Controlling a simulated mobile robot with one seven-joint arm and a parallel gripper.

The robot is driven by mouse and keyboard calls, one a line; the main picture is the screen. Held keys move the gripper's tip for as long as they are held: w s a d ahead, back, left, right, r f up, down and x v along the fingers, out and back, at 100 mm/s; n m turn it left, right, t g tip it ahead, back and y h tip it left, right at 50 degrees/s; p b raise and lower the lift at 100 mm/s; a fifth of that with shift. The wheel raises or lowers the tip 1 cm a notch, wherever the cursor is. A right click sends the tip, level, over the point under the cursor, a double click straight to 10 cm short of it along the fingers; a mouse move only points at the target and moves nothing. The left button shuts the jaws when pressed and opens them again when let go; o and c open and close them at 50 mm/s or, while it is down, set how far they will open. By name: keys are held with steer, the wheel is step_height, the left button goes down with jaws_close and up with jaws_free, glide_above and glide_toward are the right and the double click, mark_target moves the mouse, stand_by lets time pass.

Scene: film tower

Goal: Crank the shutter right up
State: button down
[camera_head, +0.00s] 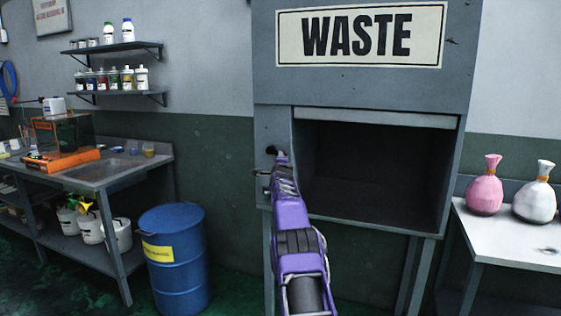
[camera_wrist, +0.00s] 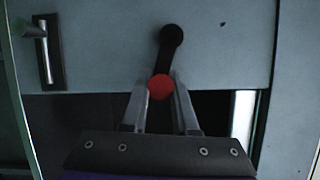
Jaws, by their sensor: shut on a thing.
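The grey waste cabinet (camera_head: 357,85) has a dark, wide opening (camera_head: 370,160). The shutter (camera_head: 375,118) shows as a pale strip along the top of this opening, so most of the opening is uncovered. The crank (camera_head: 270,151) is on the cabinet front, left of the opening, mostly hidden by my purple arm. In the wrist view, the black crank arm (camera_wrist: 164,62) runs from its round hub to a red knob (camera_wrist: 160,82). My gripper (camera_wrist: 160,94) is shut on that knob, with a finger on each side.
A lever-like handle in a dark plate (camera_wrist: 48,50) is beside the crank. A blue drum (camera_head: 176,255) and a workbench (camera_head: 100,175) stand left of the cabinet. A white table (camera_head: 510,237) with a pink bag (camera_head: 485,190) and a white bag (camera_head: 535,198) stands at right.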

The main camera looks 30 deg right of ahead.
steer(key=c, duration=0.7)
jaws_free()
steer(key=shift+s, duration=0.1)
steer(key=shift+s+d, duration=0.2)
steer(key=shift+s, duration=0.15)
steer(key=b+v, duration=0.1)
steer(key=v, duration=1.5)
steer(key=shift+s+a+b, duration=0.15)
steer(key=shift+a+b, duration=0.2)
steer(key=shift+a, duration=0.2)
